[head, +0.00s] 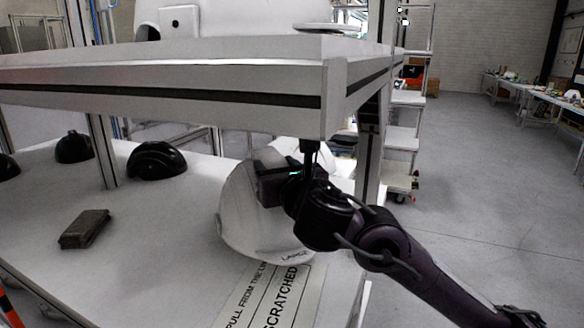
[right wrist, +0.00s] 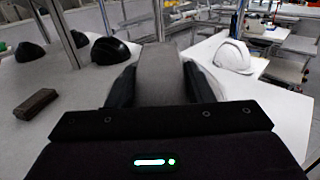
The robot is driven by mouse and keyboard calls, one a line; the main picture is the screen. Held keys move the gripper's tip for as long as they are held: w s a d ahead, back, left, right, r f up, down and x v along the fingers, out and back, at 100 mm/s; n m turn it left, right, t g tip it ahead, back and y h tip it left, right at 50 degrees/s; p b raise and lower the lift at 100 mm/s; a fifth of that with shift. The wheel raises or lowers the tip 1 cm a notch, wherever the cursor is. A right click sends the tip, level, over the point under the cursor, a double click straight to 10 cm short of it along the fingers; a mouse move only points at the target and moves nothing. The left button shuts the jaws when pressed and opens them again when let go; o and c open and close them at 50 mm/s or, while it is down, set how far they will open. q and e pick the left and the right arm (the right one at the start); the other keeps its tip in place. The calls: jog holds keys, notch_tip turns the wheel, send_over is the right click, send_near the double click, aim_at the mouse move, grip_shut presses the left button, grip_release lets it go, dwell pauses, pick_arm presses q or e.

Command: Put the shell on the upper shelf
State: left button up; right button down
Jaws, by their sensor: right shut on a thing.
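A white shell (head: 240,220) marked with dark lettering is at the right end of the lower shelf (head: 150,270). My right gripper (head: 268,180) is over its upper part and shut on it, hiding much of it. I cannot tell whether the shell touches the lower shelf. In the right wrist view the fingers (right wrist: 160,82) close around a grey part, with little of the shell showing. The upper shelf (head: 220,50) is above, its front edge higher than my gripper. My left gripper is not in view.
Black shells (head: 157,160) and a brown block (head: 84,229) lie on the lower shelf. A large white object (head: 225,18) and a flat white disc (head: 320,28) sit on the upper shelf. A post stands close to my gripper. Another white shell (right wrist: 233,56) shows farther off.

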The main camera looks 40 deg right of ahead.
jog(key=w+d, duration=0.1)
jog(key=d, duration=0.1)
jog(key=w+d, duration=0.1)
jog(key=d, duration=0.1)
jog(key=w+d+p, duration=0.1)
jog(key=d, duration=0.1)
jog(key=shift+w+d+r, duration=0.1)
jog(key=shift+w+d, duration=0.1)
jog(key=shift+w, duration=0.15)
jog(key=f, duration=0.3)
jog(key=shift+w+d, duration=0.25)
jog(key=shift+d, duration=0.1)
jog(key=shift+f, duration=0.3)
jog(key=shift+b, duration=0.35)
jog(key=c, duration=0.7)
grip_release()
